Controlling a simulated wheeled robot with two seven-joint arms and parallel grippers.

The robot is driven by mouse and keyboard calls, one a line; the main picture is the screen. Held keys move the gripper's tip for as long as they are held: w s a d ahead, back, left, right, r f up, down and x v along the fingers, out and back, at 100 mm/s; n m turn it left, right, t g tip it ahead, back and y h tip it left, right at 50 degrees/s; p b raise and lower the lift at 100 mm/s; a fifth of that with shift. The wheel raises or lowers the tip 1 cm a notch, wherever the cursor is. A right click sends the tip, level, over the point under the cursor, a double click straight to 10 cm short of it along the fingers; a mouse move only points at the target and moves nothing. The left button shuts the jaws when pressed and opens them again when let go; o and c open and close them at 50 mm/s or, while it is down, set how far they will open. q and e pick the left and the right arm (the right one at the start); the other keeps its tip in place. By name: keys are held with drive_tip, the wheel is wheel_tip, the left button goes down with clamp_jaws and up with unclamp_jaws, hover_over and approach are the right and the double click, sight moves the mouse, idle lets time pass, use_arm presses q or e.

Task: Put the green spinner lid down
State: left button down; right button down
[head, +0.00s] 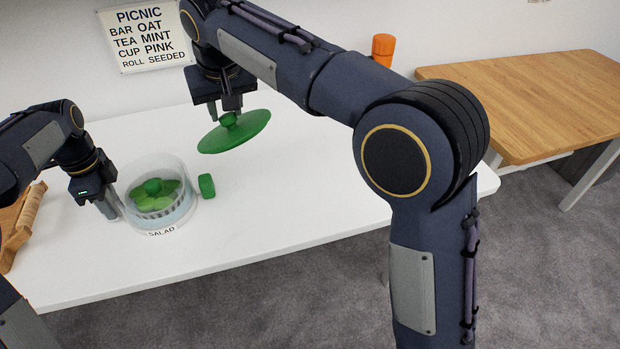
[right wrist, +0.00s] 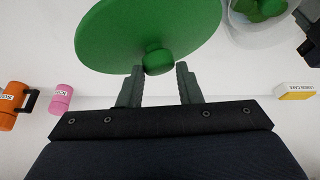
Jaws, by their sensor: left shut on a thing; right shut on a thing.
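The green spinner lid (head: 247,135) is a flat disc with a small knob, held tilted above the white table. My right gripper (head: 228,112) is shut on its knob; the right wrist view also shows the lid (right wrist: 130,30) with its knob between the fingers (right wrist: 158,75). The clear salad spinner bowl (head: 178,218), labelled SALAD, stands open to the left with green leaves (head: 155,197) inside and a green knob (head: 207,186) at its right side. My left gripper (head: 112,206) is shut on the bowl's left side; its exact contact is partly hidden.
The white table (head: 300,215) is clear right of the bowl. A wooden rack (head: 18,235) is at the left edge. In the right wrist view are an orange container (right wrist: 10,108), a pink cup (right wrist: 61,98) and a yellow-white box (right wrist: 295,92). A wooden table (head: 530,100) stands right.

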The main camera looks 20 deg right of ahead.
use_arm(q)
drive_tip(key=shift+s+f, duration=0.1)
drive_tip(key=shift+f, duration=0.05)
use_arm(e)
drive_tip(key=s+d+f+m+h, duration=0.25)
drive_tip(key=d+m, duration=0.25)
drive_tip(key=d, duration=1.1)
use_arm(q)
drive_tip(key=shift+d, duration=0.1)
use_arm(e)
drive_tip(key=shift+y, duration=0.35)
drive_tip(key=f, duration=0.9)
drive_tip(key=shift+s+a+f, duration=0.1)
drive_tip(key=shift+s+f, duration=0.25)
drive_tip(key=shift+s, duration=0.05)
drive_tip(key=shift+f, duration=0.1)
drive_tip(key=c, duration=1)
unclamp_jaws()
drive_tip(key=shift+c, duration=0.2)
